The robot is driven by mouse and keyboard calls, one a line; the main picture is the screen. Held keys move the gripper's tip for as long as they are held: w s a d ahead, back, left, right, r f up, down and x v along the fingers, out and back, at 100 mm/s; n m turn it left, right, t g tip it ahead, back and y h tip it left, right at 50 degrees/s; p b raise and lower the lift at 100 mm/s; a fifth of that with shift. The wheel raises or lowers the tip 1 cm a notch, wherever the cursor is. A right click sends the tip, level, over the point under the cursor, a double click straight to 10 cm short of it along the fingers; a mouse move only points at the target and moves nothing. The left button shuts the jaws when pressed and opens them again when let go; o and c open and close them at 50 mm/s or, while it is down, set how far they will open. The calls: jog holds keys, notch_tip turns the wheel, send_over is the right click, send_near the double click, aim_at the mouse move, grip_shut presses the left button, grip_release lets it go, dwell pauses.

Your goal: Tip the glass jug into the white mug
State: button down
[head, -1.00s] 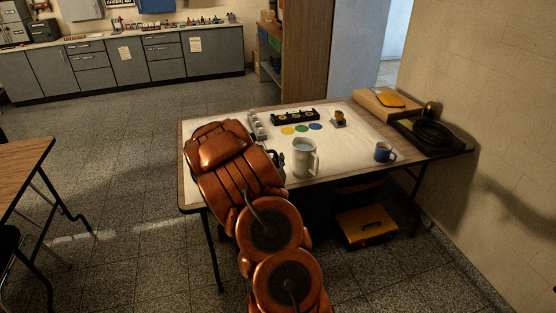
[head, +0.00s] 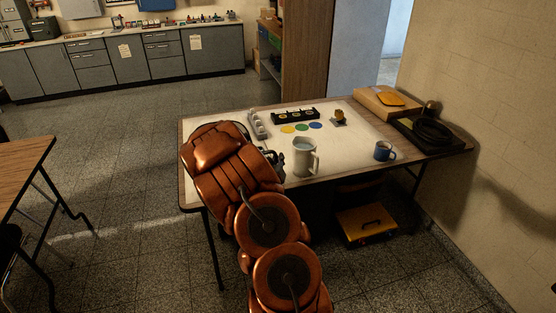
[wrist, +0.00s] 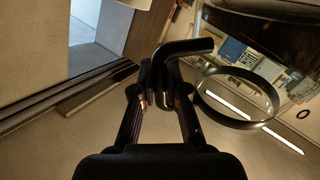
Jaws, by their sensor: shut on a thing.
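The white mug (head: 304,160) stands upright on the pale table mat, with its handle at the right; its inside looks pale blue. My gripper (wrist: 161,92) is shut on a dark, bent handle (wrist: 188,47) in the wrist view. Beside the handle is a clear round shape with a dark rim (wrist: 238,125), which fits the glass jug. In the head view my orange arm hides most of the gripper and the jug; only dark gripper parts show just left of the mug. The jug's exact tilt and contents cannot be told.
A blue mug (head: 383,151) stands to the right on the mat. Coloured discs (head: 302,127), a dark rack (head: 295,115) and a small stand (head: 339,118) lie behind.

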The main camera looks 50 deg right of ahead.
aim_at(269, 151)
jog(key=shift+w+r+n+p, duration=0.1)
jog(key=shift+w+n+p, duration=0.15)
jog(key=shift+n+p, duration=0.5)
dwell(0.8)
jog(key=shift+w+a+r+n+g+p, duration=0.2)
jog(key=shift+w+r+n+p, duration=0.15)
jog(key=shift+n+p, duration=0.2)
jog(key=shift+w+a+r+n+g+p, duration=0.1)
jog(key=shift+w+r+n+g+p, duration=0.15)
jog(key=shift+n+p, duration=0.25)
dwell(1.3)
jog(key=shift+w+a+r+n+g+p, duration=0.15)
jog(key=shift+w+r+n+g+p, duration=0.1)
jog(key=shift+w+r+n+p, duration=0.55)
dwell(1.7)
jog(key=shift+w+a+r+n+b, duration=0.1)
jog(key=shift+w+r+n+b, duration=0.25)
jog(key=shift+b, duration=0.6)
dwell(0.7)
